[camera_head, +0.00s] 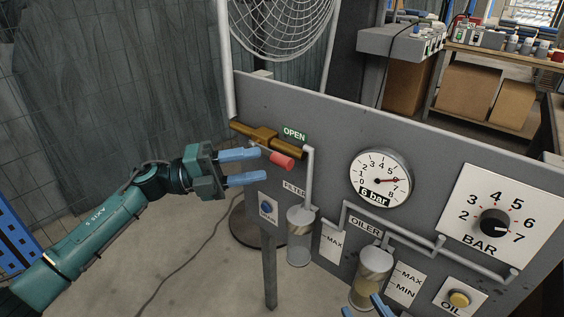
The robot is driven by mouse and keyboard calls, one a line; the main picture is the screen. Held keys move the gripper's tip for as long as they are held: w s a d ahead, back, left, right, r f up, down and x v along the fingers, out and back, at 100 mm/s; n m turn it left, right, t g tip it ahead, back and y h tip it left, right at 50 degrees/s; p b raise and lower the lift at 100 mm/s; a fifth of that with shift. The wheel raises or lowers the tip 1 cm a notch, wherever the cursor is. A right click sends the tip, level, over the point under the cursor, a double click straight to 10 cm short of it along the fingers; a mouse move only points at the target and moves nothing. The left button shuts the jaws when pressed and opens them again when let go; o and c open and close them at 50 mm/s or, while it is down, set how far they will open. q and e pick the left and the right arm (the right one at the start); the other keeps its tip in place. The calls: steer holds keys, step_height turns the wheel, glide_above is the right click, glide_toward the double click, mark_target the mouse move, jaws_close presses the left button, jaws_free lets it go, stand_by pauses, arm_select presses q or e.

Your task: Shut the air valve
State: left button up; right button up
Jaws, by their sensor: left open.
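The air valve (262,136) is a brass body on the pipe at the upper left of the grey panel. Its lever ends in a red grip (283,161) that points right and slightly down, below the green OPEN sign (294,134). My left gripper (262,166) is open and empty, its two blue fingers pointing right at the red grip. The grip shows just past the fingertips; I cannot tell whether they touch it. My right gripper (365,309) shows only as two blue fingertips, apart, at the bottom edge before the panel.
The panel (340,130) carries a pressure gauge (380,178) reading about 6 bar, a BAR knob (495,223), filter bowl (300,238), oiler bowl (371,275) and yellow button (459,299). Pipes stand out from it. A fan (285,25) stands behind. Floor at left is clear except a cable.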

mark_target(273, 162)
arm_select(q)
steer(key=d, duration=0.4)
steer(key=w+d+r, duration=0.1)
steer(key=d, duration=0.1)
steer(key=shift+d, duration=0.1)
jaws_close()
stand_by(0.3)
